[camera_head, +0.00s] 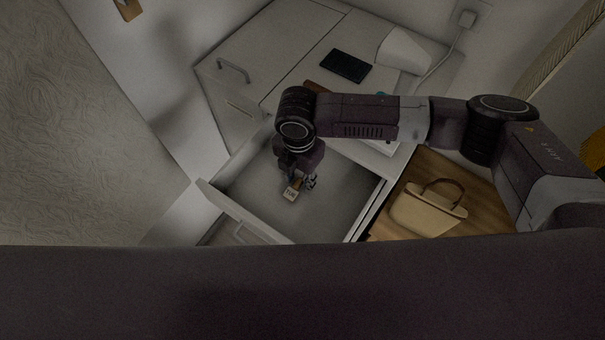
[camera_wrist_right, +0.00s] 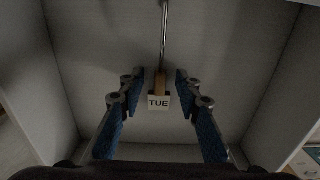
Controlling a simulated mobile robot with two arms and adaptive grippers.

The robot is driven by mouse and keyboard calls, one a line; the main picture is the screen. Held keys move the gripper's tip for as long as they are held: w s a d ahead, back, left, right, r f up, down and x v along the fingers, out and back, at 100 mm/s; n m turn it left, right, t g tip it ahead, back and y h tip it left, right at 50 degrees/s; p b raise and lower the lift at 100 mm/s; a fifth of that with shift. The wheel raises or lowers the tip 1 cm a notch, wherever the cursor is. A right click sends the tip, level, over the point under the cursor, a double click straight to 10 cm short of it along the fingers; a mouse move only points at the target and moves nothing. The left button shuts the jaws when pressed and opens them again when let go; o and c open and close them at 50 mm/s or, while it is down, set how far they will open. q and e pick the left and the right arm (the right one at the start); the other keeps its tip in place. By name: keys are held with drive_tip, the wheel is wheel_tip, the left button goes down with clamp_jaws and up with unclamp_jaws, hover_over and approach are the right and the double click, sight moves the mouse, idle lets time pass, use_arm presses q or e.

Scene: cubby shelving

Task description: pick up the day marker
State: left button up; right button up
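The day marker (camera_wrist_right: 158,102) is a small pale tag reading "TUE" with a tan wooden part behind it. It lies inside the open drawer (camera_head: 340,212), and it also shows in the head view (camera_head: 291,193). My right gripper (camera_head: 301,183) reaches down into the drawer right at the marker. In the wrist view my right gripper (camera_wrist_right: 158,88) has its blue-padded fingers spread to either side of the marker, with gaps on both sides. My left gripper is not in view.
The drawer's front panel (camera_head: 238,211) and side walls surround my right gripper closely. Above is a white cabinet top with a black tablet-like object (camera_head: 345,66) and a white lamp-like object (camera_head: 402,52). A tan handbag (camera_head: 427,210) stands on the wooden floor to the right.

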clamp_jaws()
idle(0.4)
